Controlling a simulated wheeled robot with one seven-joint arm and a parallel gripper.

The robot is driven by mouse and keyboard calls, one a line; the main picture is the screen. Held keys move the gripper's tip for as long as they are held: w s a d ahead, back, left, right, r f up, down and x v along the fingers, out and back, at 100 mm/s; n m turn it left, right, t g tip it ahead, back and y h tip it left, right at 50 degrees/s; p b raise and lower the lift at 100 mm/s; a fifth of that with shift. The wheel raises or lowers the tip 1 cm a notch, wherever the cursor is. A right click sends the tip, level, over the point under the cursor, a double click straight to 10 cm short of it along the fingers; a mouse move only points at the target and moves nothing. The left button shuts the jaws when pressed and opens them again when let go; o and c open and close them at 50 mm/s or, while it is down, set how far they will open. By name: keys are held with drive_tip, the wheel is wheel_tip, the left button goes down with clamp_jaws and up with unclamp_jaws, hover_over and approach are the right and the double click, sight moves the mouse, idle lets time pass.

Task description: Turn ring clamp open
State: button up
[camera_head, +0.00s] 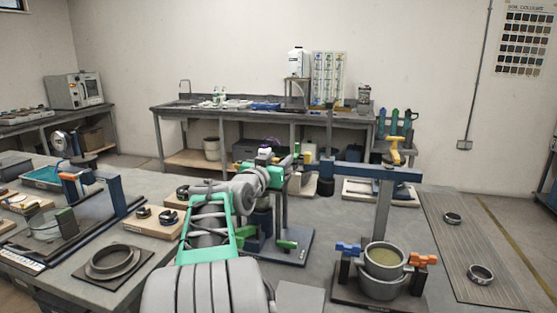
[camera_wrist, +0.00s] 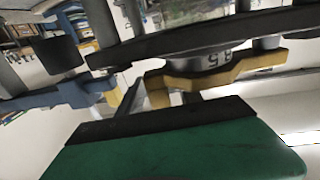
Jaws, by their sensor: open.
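In the head view, a sieve pot (camera_head: 383,285) stands on a dark base at the right front, with a blue lever (camera_head: 347,249) on its left and an orange lever (camera_head: 424,260) on its right. I cannot tell which part is the ring clamp. My gripper (camera_head: 296,160) is near the crossbar's left end, small and partly hidden. In the wrist view, a yellow piece (camera_wrist: 215,72) with a numbered collar lies just ahead of my open gripper (camera_wrist: 165,95); contact is unclear.
A blue frame (camera_head: 122,190) and a dark ring on a plate (camera_head: 112,261) stand at the left. A grooved mat (camera_head: 470,235) with two small rings lies at the right. A dark bar (camera_wrist: 200,38) crosses close ahead in the wrist view.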

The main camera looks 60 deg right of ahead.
drive_tip(key=shift+c, duration=0.2)
clamp_jaws()
idle(0.3)
idle(1.0)
